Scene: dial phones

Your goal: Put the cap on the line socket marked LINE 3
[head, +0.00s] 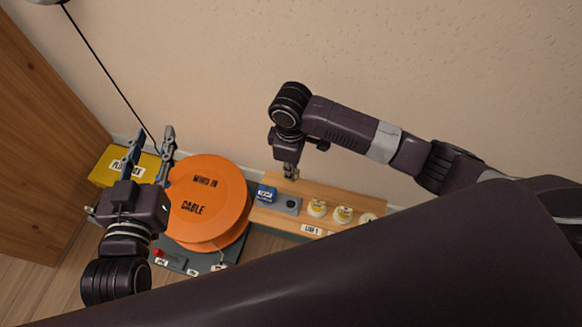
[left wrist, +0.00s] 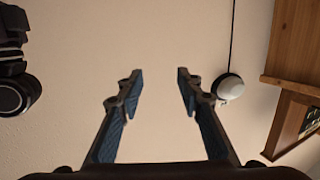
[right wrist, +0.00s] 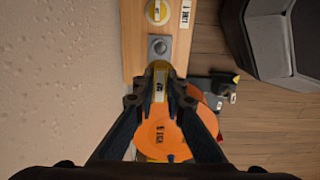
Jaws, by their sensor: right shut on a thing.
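My right gripper (head: 290,174) is above the left part of a wooden board (head: 262,216). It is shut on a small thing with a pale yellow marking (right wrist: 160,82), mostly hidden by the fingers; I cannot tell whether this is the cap. On the board are a blue labelled block (head: 266,193), a grey square fitting (head: 291,204) and round white pieces with yellow marks (head: 317,208) (head: 343,214) (head: 368,219). A LINE 1 label (head: 311,229) is on the front edge. No LINE 3 label is legible; my arm hides the board's right end. My left gripper (head: 151,140) is open and empty.
A large orange cable reel (head: 208,190) stands left of the board, with a dark labelled base (head: 178,262) in front. A yellow labelled box (head: 108,164) is behind my left gripper. The wall is close behind the board. A wooden cabinet (head: 40,130) stands at the left.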

